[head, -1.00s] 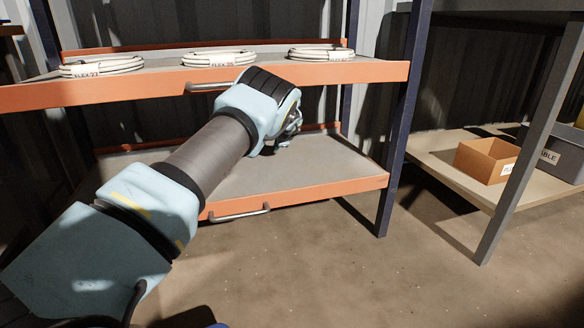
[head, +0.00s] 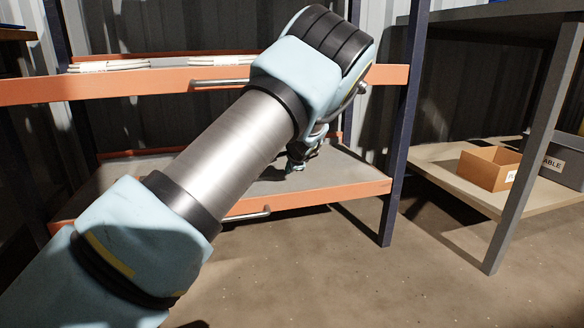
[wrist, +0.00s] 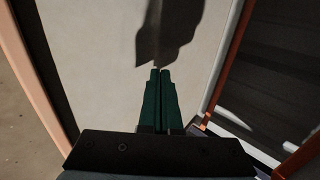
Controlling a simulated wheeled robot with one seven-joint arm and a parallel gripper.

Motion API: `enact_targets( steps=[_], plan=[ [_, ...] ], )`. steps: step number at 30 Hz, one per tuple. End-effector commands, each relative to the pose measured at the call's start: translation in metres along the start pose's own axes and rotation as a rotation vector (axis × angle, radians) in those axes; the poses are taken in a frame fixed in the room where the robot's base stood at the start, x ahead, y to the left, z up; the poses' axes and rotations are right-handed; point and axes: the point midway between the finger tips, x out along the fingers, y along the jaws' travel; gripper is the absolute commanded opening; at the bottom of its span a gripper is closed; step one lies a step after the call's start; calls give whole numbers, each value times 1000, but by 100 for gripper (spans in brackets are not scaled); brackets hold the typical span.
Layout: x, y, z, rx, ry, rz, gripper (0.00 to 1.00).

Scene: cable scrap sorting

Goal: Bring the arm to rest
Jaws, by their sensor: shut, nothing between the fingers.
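My arm (head: 230,145) reaches up and away from the lower left, with its wrist in front of the shelf rack. My gripper (wrist: 160,72) is shut and empty in the wrist view, its two dark green fingers side by side. In the head view, only a small part of the hand (head: 298,160) shows below the wrist, above the lower shelf. The wrist view looks onto a pale shelf surface (wrist: 100,50) with a dark shadow ahead of the fingertips. I cannot tell the exact gap between fingers and shelf.
Cable coils (head: 108,65) lie on the upper orange-edged shelf (head: 140,82), close to my arm. The lower shelf (head: 345,190) looks empty where visible. At right stand a cardboard box (head: 487,170) and a grey bin (head: 565,160) on a bench shelf. The floor in front is clear.

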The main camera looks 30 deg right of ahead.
Motion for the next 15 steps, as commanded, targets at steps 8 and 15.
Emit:
enact_targets(
  steps=[8,15],
  plan=[
    [-33,7,0,1,0,0,0],
    [-40,9,0,1,0,0,0]
  ],
)
